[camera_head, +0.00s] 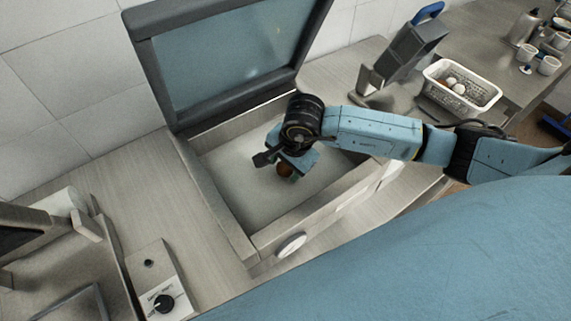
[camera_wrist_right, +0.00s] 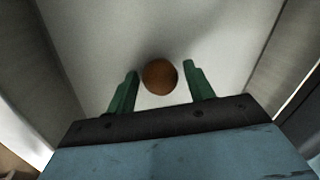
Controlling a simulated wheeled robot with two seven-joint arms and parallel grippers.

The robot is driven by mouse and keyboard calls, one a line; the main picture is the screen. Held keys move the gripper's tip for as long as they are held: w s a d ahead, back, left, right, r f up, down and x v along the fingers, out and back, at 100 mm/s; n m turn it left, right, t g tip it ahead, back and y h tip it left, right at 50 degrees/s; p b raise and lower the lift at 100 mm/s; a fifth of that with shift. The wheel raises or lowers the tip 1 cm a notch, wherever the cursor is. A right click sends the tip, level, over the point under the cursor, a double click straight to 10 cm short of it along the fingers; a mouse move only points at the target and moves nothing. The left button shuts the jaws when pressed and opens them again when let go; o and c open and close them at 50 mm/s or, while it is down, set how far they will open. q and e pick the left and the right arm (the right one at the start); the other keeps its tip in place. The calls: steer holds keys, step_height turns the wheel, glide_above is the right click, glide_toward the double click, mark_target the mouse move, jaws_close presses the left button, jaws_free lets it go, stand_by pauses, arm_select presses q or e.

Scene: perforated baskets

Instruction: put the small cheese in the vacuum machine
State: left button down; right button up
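The small cheese, a round brown ball (camera_head: 284,169), is inside the open vacuum machine (camera_head: 194,197), over the pale floor of its chamber. In the right wrist view the cheese (camera_wrist_right: 160,77) lies between the two green fingertips, with a narrow gap on each side. My right gripper (camera_head: 289,173) points down into the chamber, open around the cheese. Whether the cheese rests on the floor is hard to tell. The machine's framed glass lid (camera_head: 225,50) stands raised at the back. My left gripper is not in view.
A white perforated basket (camera_head: 462,88) with pale round items stands at the right. A grey device with a blue handle (camera_head: 412,45) stands beside it. Cups (camera_head: 549,65) are at the far right. A panel with a black knob (camera_head: 163,303) is at the lower left.

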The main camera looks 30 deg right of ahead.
steer(key=shift+o, duration=0.3)
steer(key=shift+r, duration=0.4)
steer(key=v, duration=1.1)
steer(key=shift+r+b, duration=0.3)
steer(key=shift+b, duration=0.15)
